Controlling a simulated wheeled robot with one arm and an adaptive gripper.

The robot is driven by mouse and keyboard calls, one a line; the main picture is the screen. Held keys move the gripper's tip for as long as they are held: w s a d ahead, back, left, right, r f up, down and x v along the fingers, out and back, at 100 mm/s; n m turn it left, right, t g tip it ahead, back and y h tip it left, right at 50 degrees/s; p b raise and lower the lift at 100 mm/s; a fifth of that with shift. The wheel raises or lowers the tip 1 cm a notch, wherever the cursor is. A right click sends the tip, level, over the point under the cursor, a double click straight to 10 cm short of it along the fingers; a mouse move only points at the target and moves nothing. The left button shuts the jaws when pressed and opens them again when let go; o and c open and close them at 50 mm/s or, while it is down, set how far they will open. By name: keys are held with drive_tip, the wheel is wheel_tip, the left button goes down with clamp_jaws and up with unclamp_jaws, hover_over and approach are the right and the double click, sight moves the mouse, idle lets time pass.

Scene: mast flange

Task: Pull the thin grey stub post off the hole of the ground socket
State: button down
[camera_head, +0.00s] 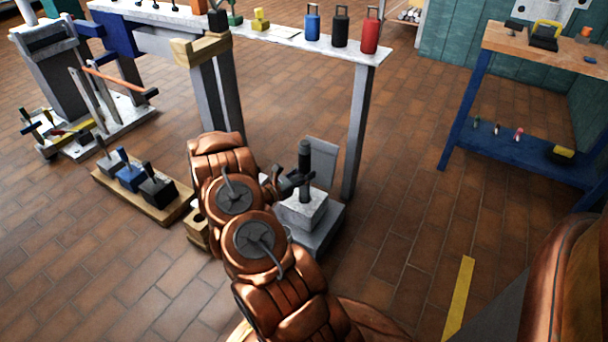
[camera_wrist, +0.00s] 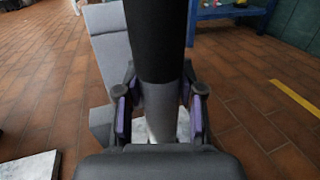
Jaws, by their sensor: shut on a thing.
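The stub post (camera_head: 304,160) stands upright over the ground socket (camera_head: 301,212), a pale grey block on a darker grey base. In the wrist view the post (camera_wrist: 157,40) has a wide black upper part and a grey part below. My gripper (camera_head: 295,183) reaches it from the left in the head view. In the wrist view my gripper (camera_wrist: 160,108) has its purple pads on either side of the grey part, shut on the post. The post's lower end and the socket's hole are hidden, so I cannot tell whether the post is seated.
A grey upright plate (camera_head: 321,160) stands just behind the socket. A bench leg (camera_head: 357,135) rises close to its right. A wooden board (camera_head: 142,195) with several blocks lies to the left.

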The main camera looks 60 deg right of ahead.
sight(300, 162)
drive_tip(key=shift+r+p, duration=1.85)
drive_tip(key=shift+r, duration=1.3)
